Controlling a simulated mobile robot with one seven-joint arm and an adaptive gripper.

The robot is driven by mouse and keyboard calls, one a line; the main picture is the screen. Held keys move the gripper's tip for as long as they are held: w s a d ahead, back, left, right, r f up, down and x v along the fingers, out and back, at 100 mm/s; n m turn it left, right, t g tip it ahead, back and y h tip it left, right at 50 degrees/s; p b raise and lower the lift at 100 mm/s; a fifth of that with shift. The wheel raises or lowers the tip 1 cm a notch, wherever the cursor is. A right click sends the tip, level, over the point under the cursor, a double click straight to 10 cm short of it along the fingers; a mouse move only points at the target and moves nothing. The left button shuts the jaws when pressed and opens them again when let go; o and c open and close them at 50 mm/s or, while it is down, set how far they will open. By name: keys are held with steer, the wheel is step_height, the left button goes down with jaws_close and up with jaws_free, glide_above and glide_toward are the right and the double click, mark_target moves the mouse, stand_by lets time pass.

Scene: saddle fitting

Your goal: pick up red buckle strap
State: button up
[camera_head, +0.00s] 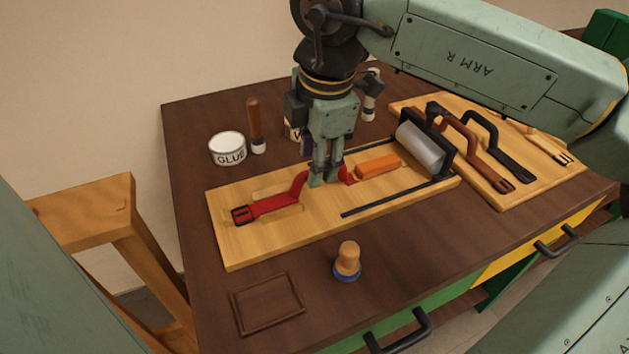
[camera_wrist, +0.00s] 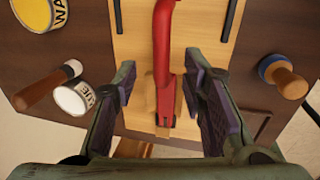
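The red buckle strap (camera_head: 270,204) lies on the light wooden board (camera_head: 240,245), with its dark buckle at the left end and an arched middle. In the wrist view the strap (camera_wrist: 163,60) runs lengthwise between my fingers. My gripper (camera_head: 322,180) points down over the strap's raised middle and hides part of it in the head view. In the wrist view my gripper (camera_wrist: 162,85) is open, one finger on each side of the strap with gaps between. I cannot tell exactly how far down the fingertips reach.
An orange block (camera_head: 378,165) and a grey roller (camera_head: 420,148) are right of my gripper. A glue tin (camera_head: 227,149) and a wooden-handled tool (camera_head: 255,125) stand behind the board. A wooden knob tool (camera_head: 347,261) stands in front. Brown and black straps (camera_head: 478,150) lie on a second board.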

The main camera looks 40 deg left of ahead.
steer(key=p+x, duration=0.1)
steer(key=x, duration=0.3)
steer(key=shift+d, duration=0.15)
steer(key=shift+c, duration=0.4)
jaws_close()
